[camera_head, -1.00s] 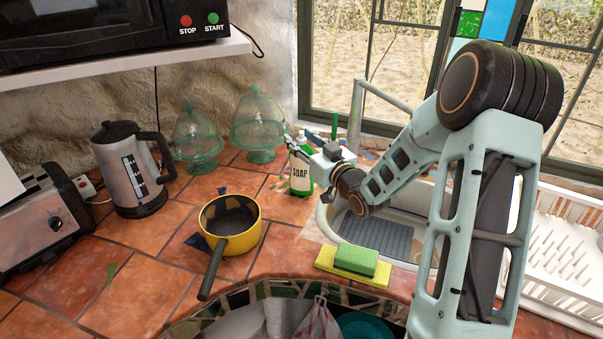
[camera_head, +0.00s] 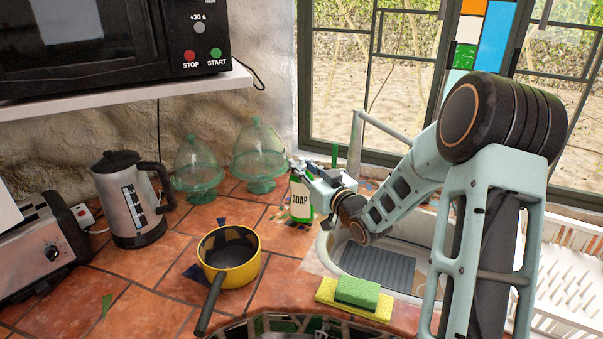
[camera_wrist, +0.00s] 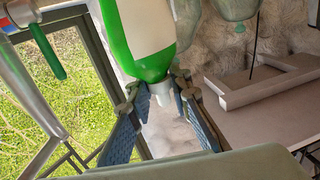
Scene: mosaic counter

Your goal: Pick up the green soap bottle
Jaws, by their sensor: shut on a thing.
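The green soap bottle (camera_head: 300,200), with a white SOAP label, stands upright on the tiled counter in the head view, left of the sink. My gripper (camera_head: 306,174) reaches in from the right at the bottle's top and is shut on it. In the wrist view the bottle (camera_wrist: 148,40) appears upside down, with its pale cap between the fingers of my gripper (camera_wrist: 165,92). The exact contact of the fingertips is hard to make out. My arm hides part of the sink behind it.
Two green glass domes (camera_head: 258,158) and a kettle (camera_head: 131,203) stand to the left. A yellow pan (camera_head: 229,277) and a sponge (camera_head: 357,292) are nearer. The sink (camera_head: 385,265) and dish rack (camera_head: 570,275) are right; the window is behind.

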